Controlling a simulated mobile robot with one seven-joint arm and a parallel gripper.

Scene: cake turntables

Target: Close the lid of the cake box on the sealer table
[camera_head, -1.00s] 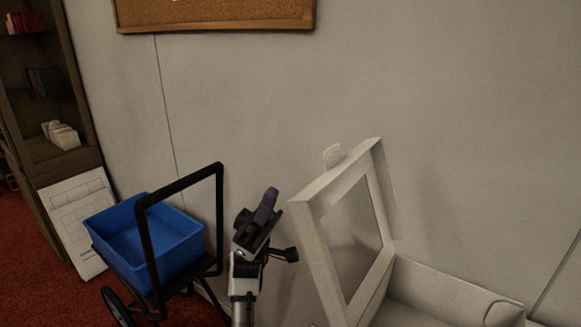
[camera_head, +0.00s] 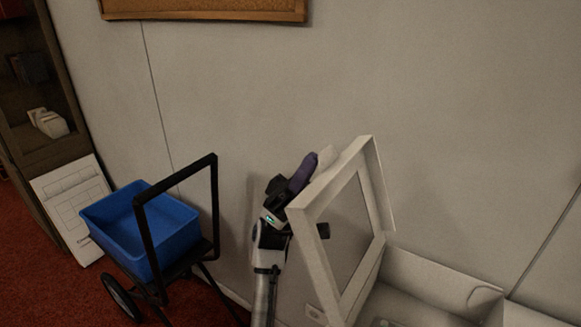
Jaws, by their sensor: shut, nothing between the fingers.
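The white cake box (camera_head: 440,278) is at the lower right, close to the wall. Its lid (camera_head: 378,190), a white frame around a window, stands raised at the box's left side with a small tab at its top edge. My gripper (camera_head: 303,172) is shut and empty, just left of and behind the upper part of the lid. Part of my gripper and wrist is hidden behind the lid frame. I cannot tell whether it touches the lid. The sealer table under the box is not clearly visible.
A black cart (camera_head: 213,205) carrying a blue bin (camera_head: 150,245) stands left of my arm. A white panel (camera_head: 68,205) leans by a dark shelf (camera_head: 30,110) at the far left. The grey wall (camera_head: 450,90) is behind, with a corkboard (camera_head: 205,9) at the top.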

